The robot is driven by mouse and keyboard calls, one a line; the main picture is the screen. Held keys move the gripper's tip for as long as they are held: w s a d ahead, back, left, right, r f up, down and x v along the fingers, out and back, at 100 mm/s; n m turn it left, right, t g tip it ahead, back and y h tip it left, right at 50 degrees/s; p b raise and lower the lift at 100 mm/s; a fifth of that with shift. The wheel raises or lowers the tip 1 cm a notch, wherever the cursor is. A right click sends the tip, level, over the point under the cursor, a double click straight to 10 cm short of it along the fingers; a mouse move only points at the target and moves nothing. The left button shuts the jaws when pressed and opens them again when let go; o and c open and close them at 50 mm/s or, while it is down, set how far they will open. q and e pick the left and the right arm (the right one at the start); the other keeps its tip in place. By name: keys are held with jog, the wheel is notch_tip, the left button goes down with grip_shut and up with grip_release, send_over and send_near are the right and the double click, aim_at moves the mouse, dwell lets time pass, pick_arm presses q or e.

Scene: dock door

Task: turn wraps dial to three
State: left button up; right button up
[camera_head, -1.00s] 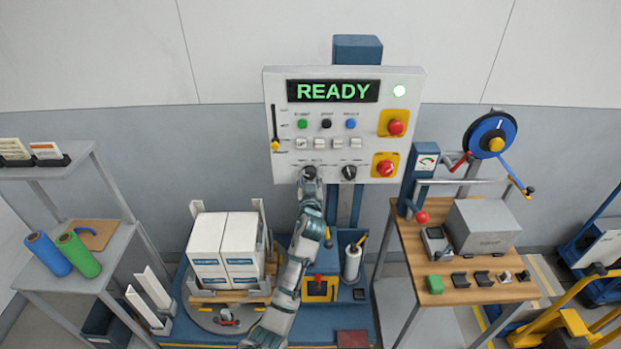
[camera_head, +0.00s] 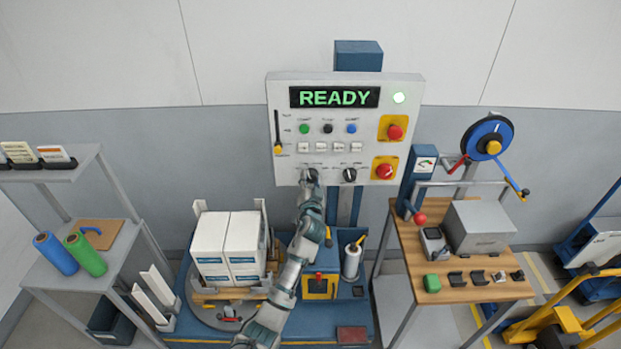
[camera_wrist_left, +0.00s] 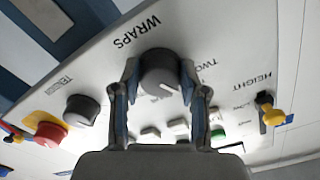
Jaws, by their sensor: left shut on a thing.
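The wraps dial (camera_wrist_left: 158,72) is a dark grey round knob under the label WRAPS in the left wrist view. My left gripper (camera_wrist_left: 160,88) is shut on it, with one finger on each side. In the head view the left gripper (camera_head: 309,182) reaches up to the lower left of the white control panel (camera_head: 345,115) and covers much of the dial. The word TWO shows beside the dial in the wrist view; the pointer's exact setting cannot be read. My right gripper is not in view.
The panel display (camera_head: 335,97) reads READY. A second dark knob (camera_head: 349,175) and a red button (camera_head: 385,168) sit right of the dial. A yellow-tipped slider (camera_head: 278,150) is at the panel's left. Wrapped boxes (camera_head: 228,247) stand on a pallet below.

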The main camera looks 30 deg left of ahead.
pick_arm(q)
jog(key=shift+r+m, duration=0.35)
jog(key=shift+m, duration=0.25)
jog(key=shift+p, duration=0.3)
jog(key=o, duration=1.1)
jog(key=shift+w+f, duration=0.1)
jog(key=shift+w, duration=0.05)
jog(key=shift+o, duration=0.2)
jog(key=shift+w+f, duration=0.1)
jog(key=shift+f, duration=0.1)
jog(key=v, duration=1.2)
jog(key=shift+a+f, duration=0.1)
jog(key=shift+f, duration=0.1)
